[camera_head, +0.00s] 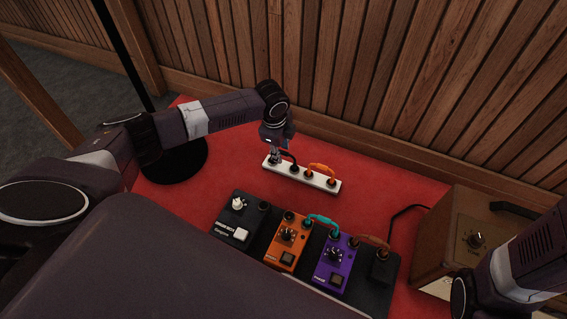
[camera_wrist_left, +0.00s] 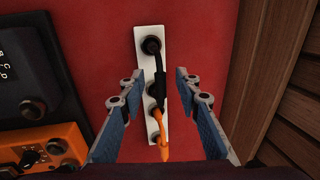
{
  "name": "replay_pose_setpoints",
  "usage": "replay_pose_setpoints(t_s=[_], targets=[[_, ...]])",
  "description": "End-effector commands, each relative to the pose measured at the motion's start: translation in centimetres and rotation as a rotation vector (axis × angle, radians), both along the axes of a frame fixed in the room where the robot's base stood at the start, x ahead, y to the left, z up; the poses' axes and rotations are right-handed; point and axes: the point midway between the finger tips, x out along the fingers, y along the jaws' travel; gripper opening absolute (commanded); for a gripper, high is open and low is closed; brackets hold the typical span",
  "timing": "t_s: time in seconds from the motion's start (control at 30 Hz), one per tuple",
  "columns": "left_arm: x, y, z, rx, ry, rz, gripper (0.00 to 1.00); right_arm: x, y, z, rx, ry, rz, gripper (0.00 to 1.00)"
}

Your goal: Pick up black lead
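The black lead (camera_wrist_left: 159,66) is a short patch cable. It is plugged into a white socket strip (camera_head: 318,182) on the red mat, and part of it shows beside my gripper in the head view (camera_head: 290,157). My left gripper (camera_wrist_left: 157,80) is open above the strip, one finger on each side of the black lead. Neither finger visibly touches it. An orange lead (camera_head: 321,167) is plugged in at the other end of the strip; it also shows in the left wrist view (camera_wrist_left: 163,140). My right gripper is out of view; only its arm shows at lower right.
A pedalboard (camera_head: 259,257) with a black, an orange (camera_head: 287,248) and a purple pedal (camera_head: 334,266) lies in front of the strip. A brown amplifier (camera_head: 462,240) stands at right. A slatted wood wall (camera_head: 400,80) rises behind. Red mat around the strip is clear.

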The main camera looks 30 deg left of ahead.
Motion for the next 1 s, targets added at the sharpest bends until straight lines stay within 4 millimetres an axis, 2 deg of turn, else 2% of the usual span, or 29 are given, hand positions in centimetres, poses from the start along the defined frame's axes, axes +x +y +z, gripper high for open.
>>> replay_pose_setpoints(t_s=[0.03,0.1,0.47,0.73,1.0], targets=[[0.14,0.03,-1.08,0.000,-0.001,0.000,0.31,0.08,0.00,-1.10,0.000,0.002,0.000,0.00],[0.27,0.05,-1.47,0.000,-0.001,0.000,0.31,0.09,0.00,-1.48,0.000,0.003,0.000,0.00],[0.35,0.07,-1.61,0.000,-0.001,0.001,0.31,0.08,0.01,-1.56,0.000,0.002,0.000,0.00],[0.33,0.06,-1.63,0.000,-0.001,0.001,0.01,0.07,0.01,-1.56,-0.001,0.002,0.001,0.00],[0.33,0.06,-1.62,0.000,-0.001,0.001,0.00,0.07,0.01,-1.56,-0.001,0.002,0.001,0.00]])
